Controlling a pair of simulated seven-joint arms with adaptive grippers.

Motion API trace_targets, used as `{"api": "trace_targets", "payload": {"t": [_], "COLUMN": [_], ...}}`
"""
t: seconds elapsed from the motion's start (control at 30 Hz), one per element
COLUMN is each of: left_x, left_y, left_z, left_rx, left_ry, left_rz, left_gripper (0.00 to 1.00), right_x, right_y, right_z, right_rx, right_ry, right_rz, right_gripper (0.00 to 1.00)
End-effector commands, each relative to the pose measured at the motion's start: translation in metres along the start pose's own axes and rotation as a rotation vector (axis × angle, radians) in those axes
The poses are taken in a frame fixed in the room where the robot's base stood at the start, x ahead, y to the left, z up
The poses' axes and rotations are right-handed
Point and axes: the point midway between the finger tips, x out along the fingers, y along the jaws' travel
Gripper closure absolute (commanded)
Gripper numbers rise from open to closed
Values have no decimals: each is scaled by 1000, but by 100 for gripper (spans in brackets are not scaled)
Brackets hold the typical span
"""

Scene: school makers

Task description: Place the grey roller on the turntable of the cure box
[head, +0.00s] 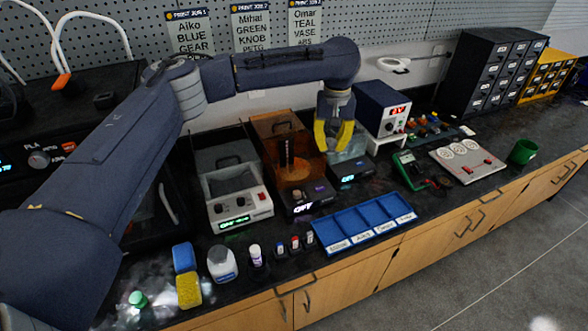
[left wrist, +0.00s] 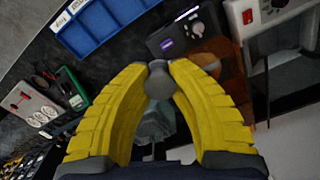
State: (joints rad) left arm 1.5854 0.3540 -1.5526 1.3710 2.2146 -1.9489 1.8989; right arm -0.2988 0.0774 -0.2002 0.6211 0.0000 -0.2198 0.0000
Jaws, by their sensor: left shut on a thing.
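My left gripper (head: 334,136) hangs to the right of the cure box (head: 307,202), above a small machine with a clear tub. In the left wrist view my gripper's yellow fingers (left wrist: 158,84) are shut at the tips on the grey roller (left wrist: 159,90), a small rounded grey piece. In the head view the fingers hide most of the roller. The cure box has an amber see-through cover (head: 276,126), and its purple display lights at the front. The turntable (head: 293,174) shows as an orange-lit surface inside, with a dark upright post behind it. My right gripper is not in view.
The clear-tub machine (head: 352,170) stands right of the cure box, a grey washer-like unit (head: 233,190) left of it. A blue divided tray (head: 363,222) and small bottles (head: 256,254) lie in front. A blue power supply (head: 381,108) stands close right of my gripper.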

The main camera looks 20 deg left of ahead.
Motion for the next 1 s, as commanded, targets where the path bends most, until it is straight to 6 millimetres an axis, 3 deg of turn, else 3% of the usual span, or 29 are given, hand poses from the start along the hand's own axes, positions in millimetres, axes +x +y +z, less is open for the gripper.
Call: {"api": "trace_targets", "payload": {"t": [0.03, 0.2, 0.4, 0.67, 1.0], "left_x": [-6, -18, -19, -7, 63], "left_y": [-6, -36, -80, -107, -109], "left_z": [-19, -71, -112, -127, -127], "left_rx": [-32, -109, -186, -221, -224], "left_ry": [-2, -2, -2, -1, -2], "left_rz": [2, 1, -1, -3, -4], "left_gripper": [97, 97, 97, 97, 97], "right_x": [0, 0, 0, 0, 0], "right_y": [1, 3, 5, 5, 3], "right_z": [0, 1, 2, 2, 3], "right_rx": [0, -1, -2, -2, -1], "right_ry": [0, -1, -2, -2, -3], "right_rz": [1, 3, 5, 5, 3], "right_gripper": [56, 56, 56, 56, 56]}}
